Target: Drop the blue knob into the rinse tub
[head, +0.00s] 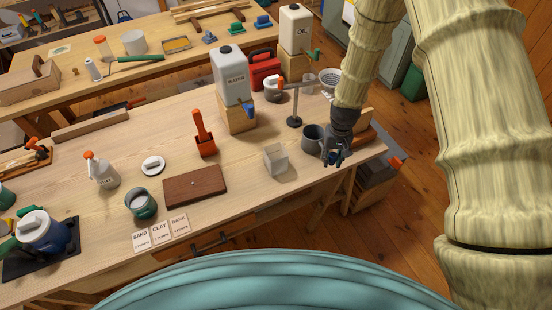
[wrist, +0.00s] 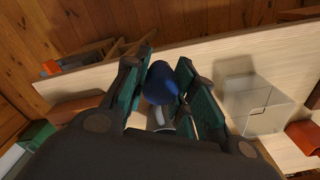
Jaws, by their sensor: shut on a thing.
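My gripper (head: 335,154) is over the front right part of the workbench. Its green-padded fingers (wrist: 163,93) are closed around the blue knob (wrist: 160,82), which shows as a dark blue rounded end between them. In the head view the knob is mostly hidden by the fingers. A small clear, square-sided tub (head: 276,160) stands on the bench to the left of my gripper, apart from it. It also shows to the right of the fingers in the wrist view (wrist: 252,103). It carries no label I can read.
A grey mug (head: 312,138) stands close behind my gripper, left of it. A brown board (head: 195,187) lies left of the clear tub. A water jug (head: 231,75) on a wooden block and a thin stand (head: 294,121) are farther back. Bare bench surrounds the tub.

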